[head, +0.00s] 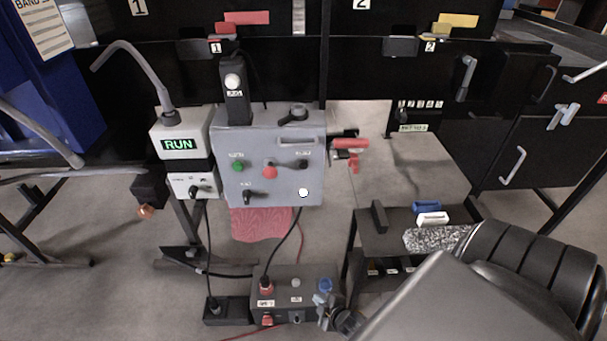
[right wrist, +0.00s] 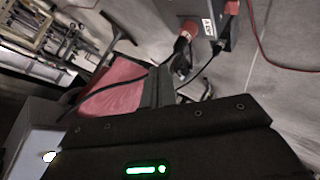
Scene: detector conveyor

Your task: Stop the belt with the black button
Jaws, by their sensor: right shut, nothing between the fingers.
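The grey control box (head: 235,135) hangs in the middle of the head view. Its front has a green button (head: 238,166), a red button (head: 270,172), a black control (head: 303,163) at upper right and another black control (head: 248,196) at lower left. I cannot tell which black one is the button; their labels are too small to read. A display (head: 180,144) on the left reads RUN. My right gripper (head: 325,300) is low, below the control box and apart from it. Its shut, empty fingers show in the right wrist view (right wrist: 160,84). My left gripper is not in view.
A lit white lamp (head: 303,192) is on the box front. A floor box (head: 291,279) with plugs and cables stands beneath, near a red cloth (head: 262,224). A dark bench (head: 385,240) with blocks is at right. Red clamp handles (head: 350,143) jut beside the control box.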

